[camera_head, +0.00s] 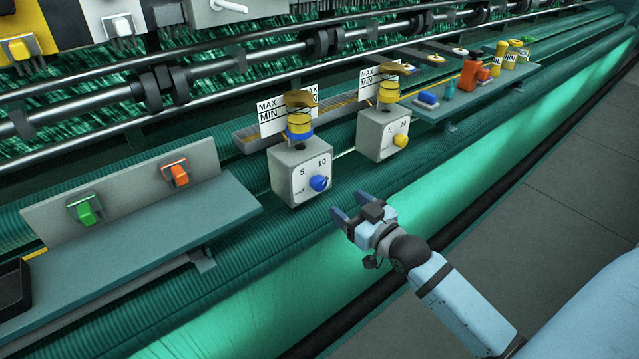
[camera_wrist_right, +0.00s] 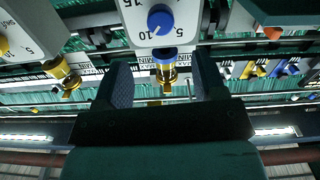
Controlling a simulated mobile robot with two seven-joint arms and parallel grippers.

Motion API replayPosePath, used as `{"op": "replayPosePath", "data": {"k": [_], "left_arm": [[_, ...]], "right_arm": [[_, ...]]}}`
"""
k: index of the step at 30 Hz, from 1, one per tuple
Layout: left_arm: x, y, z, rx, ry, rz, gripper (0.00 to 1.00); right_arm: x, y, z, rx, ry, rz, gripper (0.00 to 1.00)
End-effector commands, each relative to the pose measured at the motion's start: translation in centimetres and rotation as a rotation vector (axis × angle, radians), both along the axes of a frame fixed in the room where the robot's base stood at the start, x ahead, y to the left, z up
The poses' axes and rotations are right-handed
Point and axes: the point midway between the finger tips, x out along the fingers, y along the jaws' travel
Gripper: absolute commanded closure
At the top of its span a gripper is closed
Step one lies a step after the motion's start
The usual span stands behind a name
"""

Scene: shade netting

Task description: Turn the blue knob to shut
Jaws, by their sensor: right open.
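The blue knob (camera_head: 319,183) sits on the front of a pale box (camera_head: 290,178) with a dial marked 5 and 10. The knob also shows in the right wrist view (camera_wrist_right: 160,22), at the top middle, beyond the fingertips. My right gripper (camera_head: 352,208) is open and empty. In the head view it is to the right of the knob and a little lower, apart from it. In the right wrist view its two fingers stand wide with a clear gap between them. My left gripper is not in view.
A similar box with a yellow knob (camera_head: 400,140) stands to the right. A shelf (camera_head: 150,240) with green and orange switches is at the left. Another shelf (camera_head: 470,95) with small coloured items is at the right. A green roller (camera_head: 460,190) runs along the front.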

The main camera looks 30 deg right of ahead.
Motion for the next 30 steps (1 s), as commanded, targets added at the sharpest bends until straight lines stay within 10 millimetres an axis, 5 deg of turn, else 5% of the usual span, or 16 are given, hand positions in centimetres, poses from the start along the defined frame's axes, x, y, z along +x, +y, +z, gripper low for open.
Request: {"op": "replayPosePath", "data": {"k": [13, 27, 30], "left_arm": [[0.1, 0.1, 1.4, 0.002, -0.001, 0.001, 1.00], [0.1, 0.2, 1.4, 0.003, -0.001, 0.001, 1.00], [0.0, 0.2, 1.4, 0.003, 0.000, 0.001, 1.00]], "right_arm": [[8.7, 0.7, 0.1, 0.000, 0.000, 0.001, 0.36], [10.1, 0.9, 0.0, 0.000, 0.000, 0.002, 0.36], [10.1, 0.9, 0.0, 0.000, 0.000, 0.002, 0.56]]}}
